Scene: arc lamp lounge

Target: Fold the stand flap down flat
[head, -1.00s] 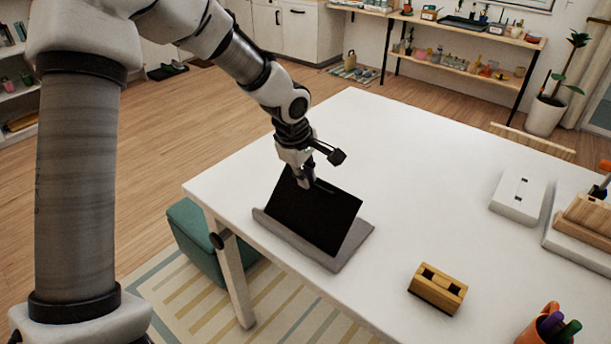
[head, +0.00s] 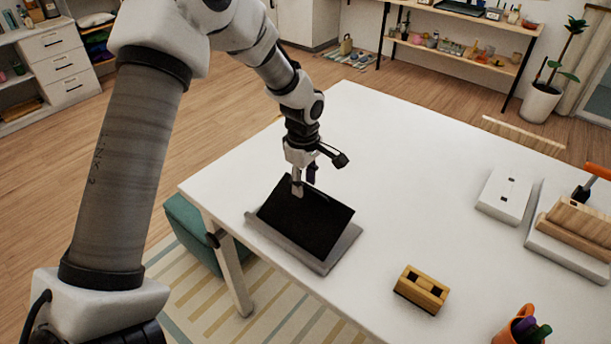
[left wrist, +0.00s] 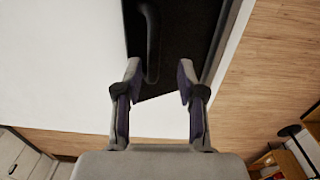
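The stand is a grey base (head: 338,252) near the table's left edge, with a black flap (head: 303,222) hinged on it. The flap leans at a low angle, its far edge raised above the base. My left gripper (head: 304,186) is at this far edge, pointing down, with one finger over the flap's face. In the left wrist view my left gripper (left wrist: 157,80) has its fingers apart, with the black flap (left wrist: 185,45) beyond and between them. A dark rounded bar shows on the flap there. I cannot tell whether a finger touches it. My right gripper is not in view.
On the white table (head: 400,160) are a wooden block with slots (head: 422,290), a white box (head: 505,196), an orange cup of pens (head: 518,325) and a wooden piece on a white tray (head: 578,228). A teal stool (head: 190,235) stands below.

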